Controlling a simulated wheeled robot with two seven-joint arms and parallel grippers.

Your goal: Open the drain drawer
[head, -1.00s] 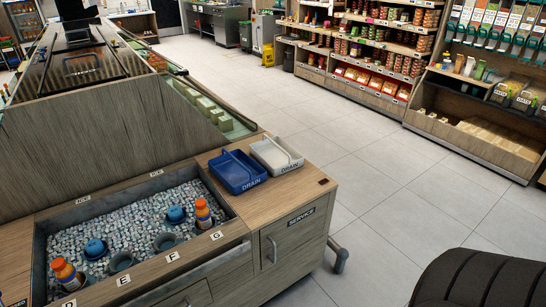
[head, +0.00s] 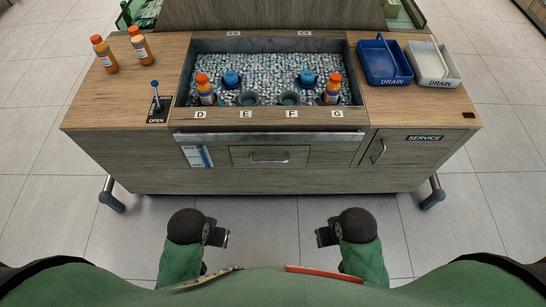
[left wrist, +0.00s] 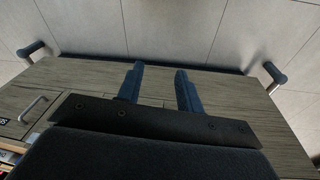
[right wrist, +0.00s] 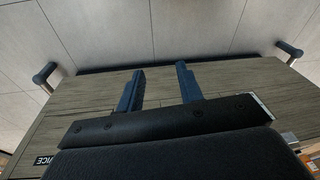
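No readable label shows on this drawer. My left gripper (head: 223,238) and right gripper (head: 323,237) are in front of the cart, low in the head view, clear of the handle. In the left wrist view the left gripper's fingers (left wrist: 160,82) are apart with nothing between them. In the right wrist view the right gripper's fingers (right wrist: 160,80) are also apart and empty.
A blue tray (head: 381,68) and a white tray (head: 437,70), both marked DRAIN, sit on the countertop. A SERVICE door (head: 410,150) is right of the drawer. A lever (head: 157,97) stands at left. Bottles stand on the counter and in the ice well (head: 270,72). Corner bumpers (head: 432,197) stick out.

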